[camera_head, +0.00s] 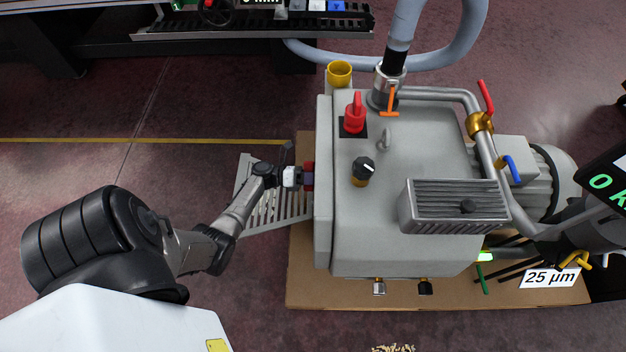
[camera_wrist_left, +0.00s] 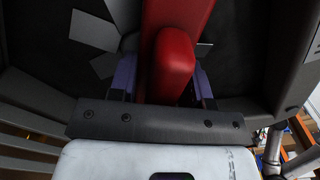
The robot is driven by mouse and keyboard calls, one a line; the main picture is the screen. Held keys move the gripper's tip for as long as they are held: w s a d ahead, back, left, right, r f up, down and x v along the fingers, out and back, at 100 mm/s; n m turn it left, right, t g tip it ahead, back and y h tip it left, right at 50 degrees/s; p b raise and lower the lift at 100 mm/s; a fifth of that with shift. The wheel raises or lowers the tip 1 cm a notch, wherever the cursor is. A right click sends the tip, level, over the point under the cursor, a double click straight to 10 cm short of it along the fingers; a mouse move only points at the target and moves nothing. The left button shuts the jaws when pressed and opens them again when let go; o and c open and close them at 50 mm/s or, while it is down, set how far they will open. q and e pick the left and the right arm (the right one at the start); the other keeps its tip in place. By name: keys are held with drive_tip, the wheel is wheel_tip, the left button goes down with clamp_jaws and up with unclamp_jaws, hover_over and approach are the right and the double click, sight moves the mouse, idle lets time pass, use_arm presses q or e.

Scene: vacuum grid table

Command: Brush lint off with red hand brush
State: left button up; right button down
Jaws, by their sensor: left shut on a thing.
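My left gripper (camera_head: 301,178) is at the left side of a large grey pump housing (camera_head: 345,215) in the head view. It is shut on the red hand brush (camera_head: 309,172), of which only a small red part shows there. In the left wrist view the red brush handle (camera_wrist_left: 178,50) stands between the two purple-sided fingers (camera_wrist_left: 163,82). Its bristles are hidden. Behind it is a dark surface with several flat pale grey pieces (camera_wrist_left: 93,30); I cannot tell whether these are lint. My right gripper is not in view.
The pump stands on a brown board (camera_head: 320,292). A slatted grey panel (camera_head: 275,212) lies close below my left forearm. A red knob (camera_head: 354,115), pipes and a ribbed grey box (camera_head: 455,215) rise from the pump. The floor at the left is clear.

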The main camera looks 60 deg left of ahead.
sight(313, 167)
use_arm(q)
drive_tip(key=shift+w+a+b, duration=0.35)
drive_tip(key=shift+w+a, duration=0.35)
drive_tip(key=shift+a, duration=0.3)
drive_tip(key=shift+w+a+r+p, duration=0.45)
drive_tip(key=shift+a+r+p, duration=0.25)
drive_tip(key=shift+r, duration=0.1)
drive_tip(key=shift+s+d+p, duration=0.4)
drive_tip(key=shift+d+p, duration=0.1)
drive_tip(key=shift+d, duration=0.05)
drive_tip(key=shift+s+d+f, duration=0.1)
drive_tip(key=shift+s+d, duration=0.1)
drive_tip(key=shift+d, duration=0.15)
drive_tip(key=shift+s+d+p, duration=0.4)
drive_tip(key=shift+d+p, duration=0.25)
drive_tip(key=shift+p, duration=0.25)
drive_tip(key=shift+s+d+p, duration=0.35)
drive_tip(key=shift+s+d, duration=0.05)
drive_tip(key=shift+d, duration=0.25)
drive_tip(key=shift+s+d+p, duration=0.25)
drive_tip(key=shift+d+p, duration=0.1)
drive_tip(key=shift+p, duration=0.1)
drive_tip(key=shift+s+d, duration=0.2)
drive_tip(key=shift+d, duration=0.1)
drive_tip(key=shift+s+d+p, duration=0.3)
drive_tip(key=shift+d+p, duration=0.15)
drive_tip(key=shift+d, duration=0.1)
